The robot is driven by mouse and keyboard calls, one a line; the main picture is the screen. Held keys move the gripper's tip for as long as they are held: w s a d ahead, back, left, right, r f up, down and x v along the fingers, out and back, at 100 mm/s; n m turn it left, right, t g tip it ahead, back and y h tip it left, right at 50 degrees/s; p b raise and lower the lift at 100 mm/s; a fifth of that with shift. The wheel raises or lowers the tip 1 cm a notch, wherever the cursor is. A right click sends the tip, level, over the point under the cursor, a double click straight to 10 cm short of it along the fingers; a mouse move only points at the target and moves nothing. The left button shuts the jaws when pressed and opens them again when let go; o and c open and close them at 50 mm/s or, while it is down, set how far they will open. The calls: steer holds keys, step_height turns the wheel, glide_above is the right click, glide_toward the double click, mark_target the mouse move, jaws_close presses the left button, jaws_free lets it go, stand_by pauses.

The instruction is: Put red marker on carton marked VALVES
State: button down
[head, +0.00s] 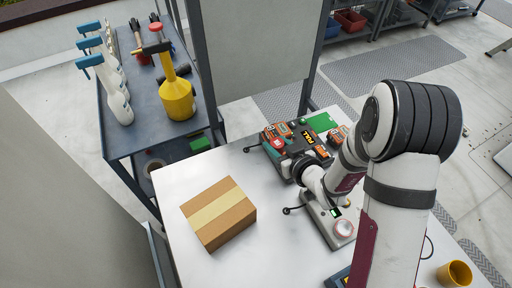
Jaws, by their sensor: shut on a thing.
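The carton (219,213) is a closed brown box with a paler tape band, on the white worktop left of my arm. I cannot read any marking on it, and its top is bare. My gripper (296,166) is dark and small in the view, at the end of my arm, to the upper right of the carton and apart from it. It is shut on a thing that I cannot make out. Its fingertips are hard to tell from the dark items behind them. I cannot pick out the red marker for certain.
Battery packs (307,138) with orange labels sit on a dark unit at the worktop's back. A scale-like device (335,222) stands right of the carton. A yellow cup (455,274) is at the lower right. A blue cart (145,105) with spray bottles stands at the left.

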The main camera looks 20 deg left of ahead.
steer(key=shift+d+r, duration=0.4)
steer(key=shift+d, duration=0.3)
steer(key=shift+a+r, duration=0.15)
steer(key=shift+r, duration=0.2)
steer(key=s+a+r+n+g+y, duration=0.3)
steer(key=s+r+n+g, duration=0.1)
steer(key=r+n, duration=0.15)
steer(key=s+d+r+n+g, duration=0.1)
steer(key=s+d+n+g, duration=0.15)
steer(key=s+g, duration=0.2)
steer(key=s+d+r+n+g, duration=0.1)
steer(key=s+r+n+g, duration=0.15)
steer(key=s, duration=0.35)
steer(key=n, duration=0.1)
glide_above(218, 208)
steer(key=shift+g, duration=0.4)
step_height(218, 208, down, 8)
steer(key=shift+d+r, duration=0.1)
steer(key=shift+r, duration=0.05)
step_height(218, 208, down, 4)
steer(key=shift+f, duration=0.1)
steer(key=shift+f, duration=0.15)
